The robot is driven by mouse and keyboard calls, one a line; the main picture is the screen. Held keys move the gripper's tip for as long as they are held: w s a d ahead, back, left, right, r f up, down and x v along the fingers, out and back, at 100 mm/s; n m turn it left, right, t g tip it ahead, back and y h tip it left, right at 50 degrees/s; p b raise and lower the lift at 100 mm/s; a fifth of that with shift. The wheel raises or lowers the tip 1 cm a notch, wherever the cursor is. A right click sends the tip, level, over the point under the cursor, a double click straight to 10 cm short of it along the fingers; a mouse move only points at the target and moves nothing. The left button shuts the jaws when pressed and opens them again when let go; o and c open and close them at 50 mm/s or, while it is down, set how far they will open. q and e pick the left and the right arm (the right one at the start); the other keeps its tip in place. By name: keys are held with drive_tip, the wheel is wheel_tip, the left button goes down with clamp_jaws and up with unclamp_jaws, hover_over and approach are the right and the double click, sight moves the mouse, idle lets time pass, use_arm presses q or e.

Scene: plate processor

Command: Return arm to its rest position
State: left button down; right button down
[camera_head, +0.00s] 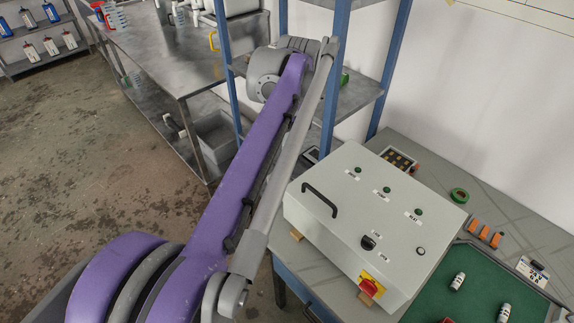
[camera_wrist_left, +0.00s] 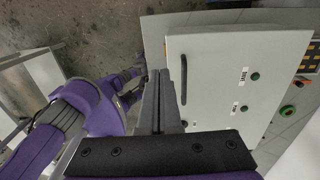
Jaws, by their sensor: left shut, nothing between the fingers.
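My purple left arm rises from the lower left of the head view to a grey joint near the blue shelf frame. A grey link runs back down beside it. I cannot make out the left gripper's fingers in the head view. In the left wrist view my left gripper (camera_wrist_left: 161,76) has its grey fingers together, with nothing between them. The fingers point toward the control box (camera_wrist_left: 208,60) and lie over its left side in the picture; I cannot tell the gap. The same pale control box (camera_head: 345,215) stands right of my arm in the head view. My right gripper is not seen.
A grey table (camera_head: 432,163) carries the control box, a green tape roll (camera_head: 459,195), orange blocks (camera_head: 484,233) and a green mat (camera_head: 445,292) with small bottles. A blue-framed shelf (camera_head: 354,92) stands close behind my arm. A steel table (camera_head: 165,55) is at the upper left. Open floor lies left.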

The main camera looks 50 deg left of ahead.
use_arm(q)
drive_tip(key=shift+a+r, duration=0.15)
drive_tip(key=shift+r, duration=0.5)
drive_tip(key=s+d+f+n+t, duration=0.3)
drive_tip(key=d+f+n, duration=0.6)
drive_tip(key=s+d+f+n+t, duration=0.3)
drive_tip(key=s+d+f+n, duration=0.1)
drive_tip(key=d+f+n, duration=0.5)
drive_tip(key=shift+d+f+t, duration=0.4)
drive_tip(key=shift+d+f, duration=0.05)
drive_tip(key=shift+d, duration=0.15)
idle(0.4)
